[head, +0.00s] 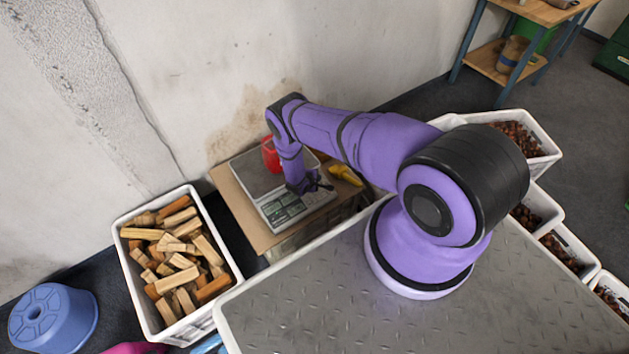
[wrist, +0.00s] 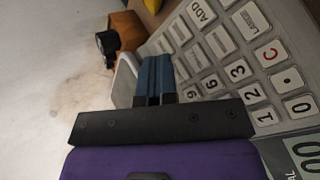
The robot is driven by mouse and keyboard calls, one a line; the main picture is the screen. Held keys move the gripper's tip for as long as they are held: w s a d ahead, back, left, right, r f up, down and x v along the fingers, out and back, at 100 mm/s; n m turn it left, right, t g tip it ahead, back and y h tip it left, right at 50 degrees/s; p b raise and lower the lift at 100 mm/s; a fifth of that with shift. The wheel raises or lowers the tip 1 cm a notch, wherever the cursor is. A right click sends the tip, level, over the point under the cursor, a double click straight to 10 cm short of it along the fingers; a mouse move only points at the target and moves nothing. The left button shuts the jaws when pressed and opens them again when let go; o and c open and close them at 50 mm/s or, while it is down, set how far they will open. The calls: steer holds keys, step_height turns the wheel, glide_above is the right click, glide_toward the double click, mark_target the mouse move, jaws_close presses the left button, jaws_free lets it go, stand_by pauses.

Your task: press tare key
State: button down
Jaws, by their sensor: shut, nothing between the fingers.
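The scale (head: 282,212) stands on a brown board top by the wall, its keypad facing the near side. I cannot make out a key marked tare. My gripper (head: 312,187) is low over the scale's keypad side. In the wrist view its blue fingers (wrist: 154,62) are together and empty, at the keypad's left edge. I cannot tell whether the tips touch a key.
A red object (head: 270,153) is at the scale's plate, and a yellow scoop (head: 346,174) lies right of the scale. A white crate of wood pieces (head: 153,318) stands left. Crates of chestnuts (head: 545,141) line the right. A blue upturned tub (head: 55,318) is at lower left.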

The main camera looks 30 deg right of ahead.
stand_by(0.7)
steer(key=shift+w+f, duration=0.15)
steer(key=shift+f, duration=0.25)
steer(key=shift+w+f, duration=0.1)
steer(key=shift+f, duration=0.2)
stand_by(0.6)
stand_by(0.3)
steer(key=shift+s+r, duration=0.25)
steer(key=shift+r, duration=0.45)
steer(key=shift+s+r, duration=0.25)
steer(key=shift+r, duration=0.55)
steer(key=shift+s+r, duration=0.3)
steer(key=shift+r, duration=0.5)
steer(key=shift+s+r, duration=0.25)
steer(key=shift+r, duration=0.55)
